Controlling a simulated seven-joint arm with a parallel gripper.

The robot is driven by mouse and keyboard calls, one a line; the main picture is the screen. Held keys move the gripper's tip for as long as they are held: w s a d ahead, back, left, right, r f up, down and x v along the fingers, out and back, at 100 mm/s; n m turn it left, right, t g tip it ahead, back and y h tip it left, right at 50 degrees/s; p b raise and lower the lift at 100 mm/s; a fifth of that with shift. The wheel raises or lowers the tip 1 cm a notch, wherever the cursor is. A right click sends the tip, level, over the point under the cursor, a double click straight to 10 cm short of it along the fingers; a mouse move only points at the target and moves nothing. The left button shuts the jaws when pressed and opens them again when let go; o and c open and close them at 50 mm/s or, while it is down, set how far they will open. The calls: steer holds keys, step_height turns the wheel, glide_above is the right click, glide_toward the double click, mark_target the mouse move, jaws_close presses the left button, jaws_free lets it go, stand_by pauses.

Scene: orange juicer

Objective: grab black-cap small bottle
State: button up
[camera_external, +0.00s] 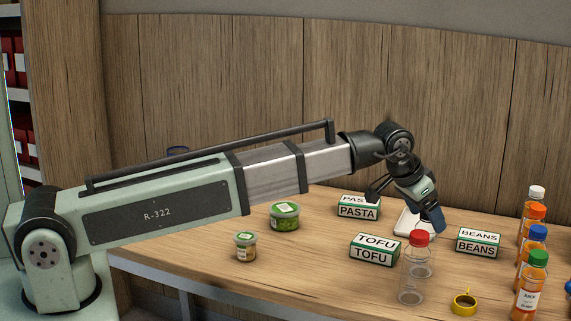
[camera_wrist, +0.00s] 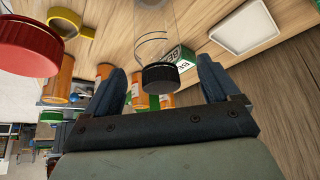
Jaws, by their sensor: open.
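The black-cap bottle (camera_wrist: 160,78) shows in the wrist view, its black cap facing the camera and its clear body stretching away behind it. The cap appears between the two blue-grey fingers of my gripper (camera_wrist: 161,66), with gaps on both sides. I cannot tell how far it is beyond the fingertips. My gripper is open and holds nothing. In the external view, my gripper (camera_external: 408,207) points down above the table near the white tray (camera_external: 403,224). I cannot make out the black-cap bottle there.
TOFU (camera_external: 374,250), PASTA (camera_external: 358,208) and BEANS (camera_external: 478,241) boxes lie around my gripper. Several juice bottles (camera_external: 530,284) line the right. Two small jars (camera_external: 284,217) stand left.

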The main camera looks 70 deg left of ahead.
steer(key=x, duration=0.4)
steer(key=shift+c, duration=0.3)
steer(key=shift+r, duration=0.1)
steer(key=c, duration=1.3)
steer(key=shift+r, duration=0.1)
